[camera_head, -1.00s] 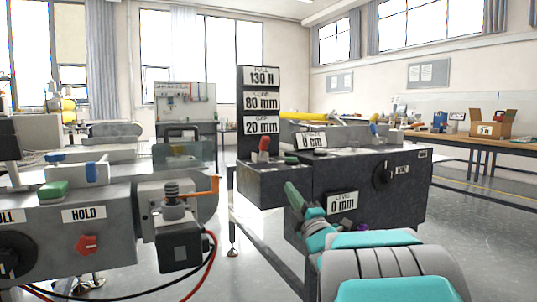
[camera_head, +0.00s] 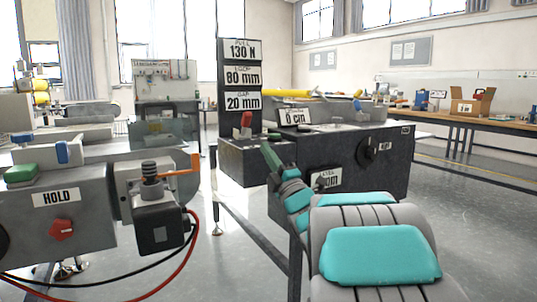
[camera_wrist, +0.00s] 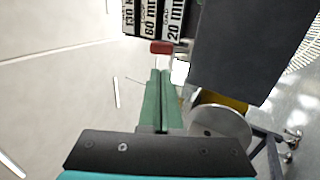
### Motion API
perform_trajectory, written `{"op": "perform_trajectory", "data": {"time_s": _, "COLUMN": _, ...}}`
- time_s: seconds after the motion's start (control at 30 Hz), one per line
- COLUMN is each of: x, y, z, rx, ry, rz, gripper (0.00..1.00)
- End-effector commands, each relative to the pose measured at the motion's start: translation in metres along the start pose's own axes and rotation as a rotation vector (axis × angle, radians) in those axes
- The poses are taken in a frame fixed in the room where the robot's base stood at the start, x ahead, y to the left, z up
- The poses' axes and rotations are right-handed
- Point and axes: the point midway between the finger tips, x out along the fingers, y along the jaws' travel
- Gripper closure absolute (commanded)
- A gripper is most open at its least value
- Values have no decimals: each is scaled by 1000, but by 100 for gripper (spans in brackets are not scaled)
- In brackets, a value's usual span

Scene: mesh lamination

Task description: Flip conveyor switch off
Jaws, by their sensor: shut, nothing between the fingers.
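A red switch lever (camera_head: 246,120) stands upright on top of the black control box (camera_head: 250,165), below the stacked signs. The same red piece shows in the wrist view (camera_wrist: 162,47), just beyond my fingertips. My gripper (camera_head: 267,150) has green fingers that are shut and empty. In the head view its tip is just below and right of the lever, in front of the box. In the wrist view the fingers (camera_wrist: 160,80) point up toward the red piece, with a small gap in the picture. I cannot tell the lever's on or off position.
The sign post (camera_head: 240,75) rises behind the lever. A dark machine panel with a black knob (camera_head: 370,151) is to the right. A grey machine with a red knob (camera_head: 62,230) and a motor block (camera_head: 160,228) stands to the left. Floor shows between them.

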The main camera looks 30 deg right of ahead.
Motion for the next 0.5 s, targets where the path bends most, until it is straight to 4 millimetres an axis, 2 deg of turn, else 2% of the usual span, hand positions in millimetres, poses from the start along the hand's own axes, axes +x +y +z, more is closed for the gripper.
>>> {"op": "perform_trajectory", "data": {"time_s": 0.2, "x": 40, "y": 2, "z": -1, "rx": 1, "ry": 3, "rz": 5, "gripper": 100}}
{"op": "perform_trajectory", "data": {"time_s": 0.5, "x": 85, "y": 1, "z": -1, "rx": 2, "ry": 2, "rz": 3, "gripper": 100}}
